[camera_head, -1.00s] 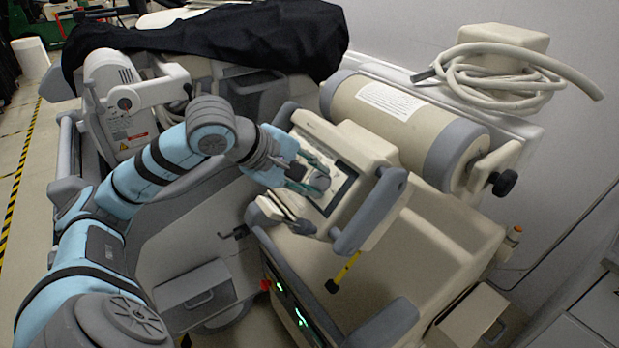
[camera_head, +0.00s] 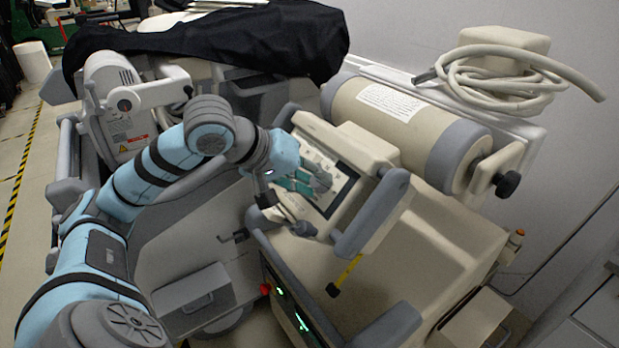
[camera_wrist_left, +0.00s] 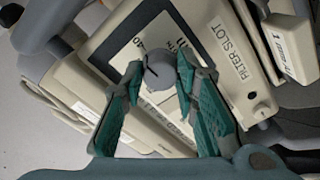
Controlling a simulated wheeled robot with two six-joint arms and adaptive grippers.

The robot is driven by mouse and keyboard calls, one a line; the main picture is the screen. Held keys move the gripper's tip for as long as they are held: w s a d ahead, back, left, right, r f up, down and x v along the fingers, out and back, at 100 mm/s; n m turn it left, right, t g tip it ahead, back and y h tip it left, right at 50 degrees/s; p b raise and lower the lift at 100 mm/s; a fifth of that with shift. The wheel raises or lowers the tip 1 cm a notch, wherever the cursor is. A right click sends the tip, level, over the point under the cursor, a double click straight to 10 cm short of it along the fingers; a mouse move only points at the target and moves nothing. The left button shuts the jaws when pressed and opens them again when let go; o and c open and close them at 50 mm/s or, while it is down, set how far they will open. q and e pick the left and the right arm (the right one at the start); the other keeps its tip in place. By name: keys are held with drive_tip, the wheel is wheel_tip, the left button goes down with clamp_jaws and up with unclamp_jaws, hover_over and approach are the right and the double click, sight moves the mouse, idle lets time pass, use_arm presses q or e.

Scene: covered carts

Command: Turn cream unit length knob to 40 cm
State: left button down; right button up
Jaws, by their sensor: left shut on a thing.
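The cream unit (camera_head: 358,143) has a control panel with a dark-edged scale face. Its round grey length knob (camera_head: 321,179) sits on that face. My left gripper (camera_head: 312,182) is at the panel with its teal fingers shut around the knob. In the left wrist view the knob (camera_wrist_left: 160,72) sits between the two fingertips (camera_wrist_left: 160,76), with a dark pointer line on its left part. A printed 40 seems to show just above and left of it; other marks are partly hidden or too small to read. My right gripper is not in view.
A cream roller (camera_head: 400,120) with grey ends lies behind the panel. A black cloth (camera_head: 250,40) covers the cart behind. A yellow-black rod (camera_head: 345,274) hangs below the panel.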

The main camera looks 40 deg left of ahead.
use_arm(q)
drive_tip(key=shift+m, duration=0.6)
drive_tip(key=c, duration=1.4)
unclamp_jaws()
drive_tip(key=shift+o, duration=0.6)
drive_tip(key=shift+w+f, duration=0.1)
drive_tip(key=shift+w, duration=0.05)
drive_tip(key=shift+s, duration=0.2)
